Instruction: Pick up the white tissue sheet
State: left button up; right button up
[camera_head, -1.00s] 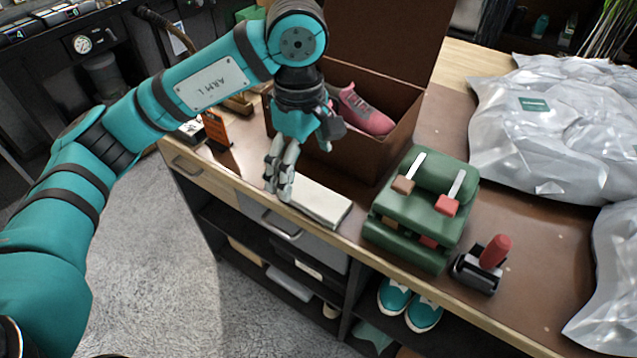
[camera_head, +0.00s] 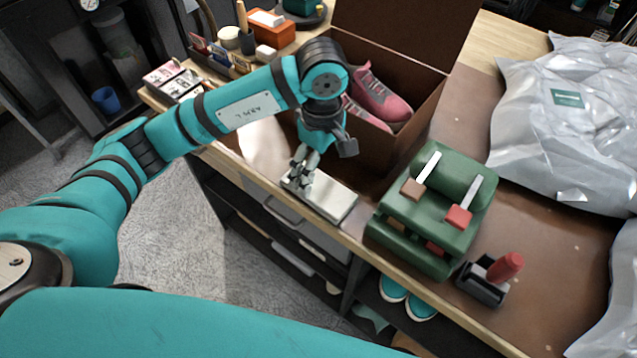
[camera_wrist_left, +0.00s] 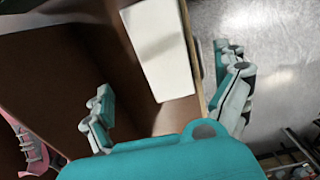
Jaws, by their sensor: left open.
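The white tissue sheet (camera_head: 332,200) lies as a pale flat rectangle near the table's front edge, in front of the shoe box. It also shows in the left wrist view (camera_wrist_left: 162,55), lengthwise between the finger directions. My left gripper (camera_head: 301,180) points down over the sheet's left end and hides part of it. In the left wrist view the gripper (camera_wrist_left: 166,100) has its fingers spread wide, one on each side of the sheet's line, with nothing between them. I cannot tell its exact height above the sheet. My right gripper is not in view.
The open brown box (camera_head: 415,130) with pink sneakers (camera_head: 378,98) stands behind the sheet. Grey bags (camera_head: 565,110) cover the right side. A shelf lies below the tabletop.

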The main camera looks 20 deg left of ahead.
aim_at(320, 187)
pick_arm(q)
jog(key=shift+s+f, duration=0.15)
jog(key=shift+f, duration=0.5)
jog(key=shift+s+f+p, duration=0.1)
jog(key=shift+f+p, duration=0.15)
jog(key=shift+p, duration=0.05)
notch_tip(320, 187, down, 4)
jog(key=shift+a+r+p, duration=0.1)
jog(key=shift+r+p, duration=0.05)
jog(key=shift+p, duration=0.75)
jog(key=shift+f, duration=0.6)
jog(key=c, duration=1)
